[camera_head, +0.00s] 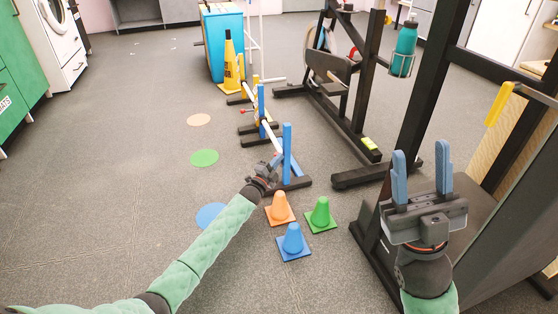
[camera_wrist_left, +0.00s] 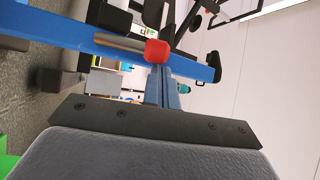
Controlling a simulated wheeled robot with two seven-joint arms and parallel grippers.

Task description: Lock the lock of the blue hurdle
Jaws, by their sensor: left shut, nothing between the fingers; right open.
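The blue hurdle (camera_head: 287,142) stands on dark feet with a white bar between its posts. In the left wrist view its blue post (camera_wrist_left: 80,36) crosses the top, with a silver lock rod (camera_wrist_left: 118,42) ending in a red knob (camera_wrist_left: 157,51). My left gripper (camera_head: 276,160) is at the near post, shut and empty. Its blue fingers (camera_wrist_left: 165,88) reach up to the knob in the wrist view; I cannot tell whether they touch it. The lock is largely hidden in the head view. My right gripper (camera_head: 422,172) is open and empty, off to the right.
Orange (camera_head: 279,207), blue (camera_head: 292,240) and green (camera_head: 320,213) cones stand near my left forearm. A black exercise frame (camera_head: 350,115) and rack (camera_head: 415,100) with a teal bottle (camera_head: 406,38) are right. Floor at left is mostly clear.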

